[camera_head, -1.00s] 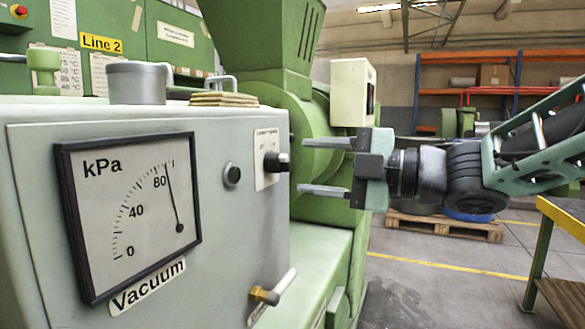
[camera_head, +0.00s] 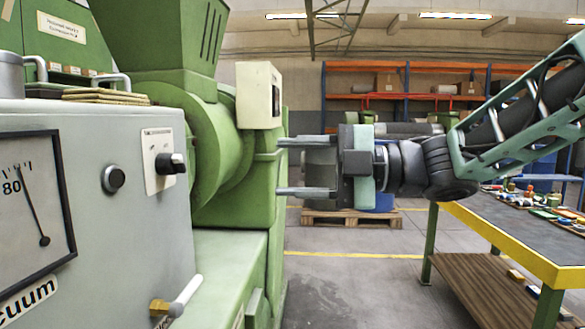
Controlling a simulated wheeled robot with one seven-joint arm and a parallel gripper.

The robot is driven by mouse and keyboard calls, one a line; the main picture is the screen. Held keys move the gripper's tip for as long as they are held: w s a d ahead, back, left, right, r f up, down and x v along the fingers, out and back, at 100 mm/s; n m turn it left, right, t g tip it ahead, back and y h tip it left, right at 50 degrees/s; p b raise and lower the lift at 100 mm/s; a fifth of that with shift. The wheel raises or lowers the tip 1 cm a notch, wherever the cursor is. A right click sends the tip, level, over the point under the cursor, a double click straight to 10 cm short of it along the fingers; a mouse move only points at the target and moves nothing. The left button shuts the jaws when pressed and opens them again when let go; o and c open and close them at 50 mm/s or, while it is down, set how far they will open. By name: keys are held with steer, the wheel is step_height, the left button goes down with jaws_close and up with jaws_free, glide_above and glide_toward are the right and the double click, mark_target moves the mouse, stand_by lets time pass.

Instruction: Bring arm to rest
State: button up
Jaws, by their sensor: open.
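My gripper (camera_head: 306,167) is in the middle of the head view, at the end of my arm, which reaches in from the right. Its two fingers point left and stand apart with nothing between them. The fingertips show close to the right edge of the green extruder (camera_head: 212,140); whether they touch it I cannot tell. The grey vacuum panel (camera_head: 120,235) is at the left, with a round black button, a black rotary switch (camera_head: 170,163) and a valve lever (camera_head: 180,296). The gripper is apart from these controls.
A yellow-edged table (camera_head: 500,232) with several small items stands at the right, below my arm. A pallet (camera_head: 350,218) with containers and an orange and blue rack (camera_head: 420,68) are behind. The grey floor (camera_head: 350,290) between extruder and table is clear.

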steer(key=shift+w, duration=0.1)
steer(key=s+d+f+m+t+h+p, duration=0.1)
steer(key=d+f+m+t+h+p, duration=0.2)
steer(key=f+m+h, duration=0.45)
steer(key=d+f+m+t+h+p, duration=0.3)
steer(key=m+t+h, duration=0.1)
steer(key=m, duration=0.6)
steer(key=s+d+f+m+g+h+p, duration=0.1)
steer(key=s+d+f+m+g+h, duration=0.2)
steer(key=s, duration=0.7)
steer(key=s+d+f+m+g+h+p, duration=0.2)
steer(key=s+d+f+m+g+h, duration=0.1)
steer(key=s, duration=0.7)
steer(key=d+f+g, duration=0.1)
steer(key=d+g, duration=0.1)
steer(key=shift+s+d+f+g, duration=0.2)
steer(key=shift+s+f+g, duration=0.1)
steer(key=shift+s+f, duration=0.1)
steer(key=shift+w, duration=0.1)
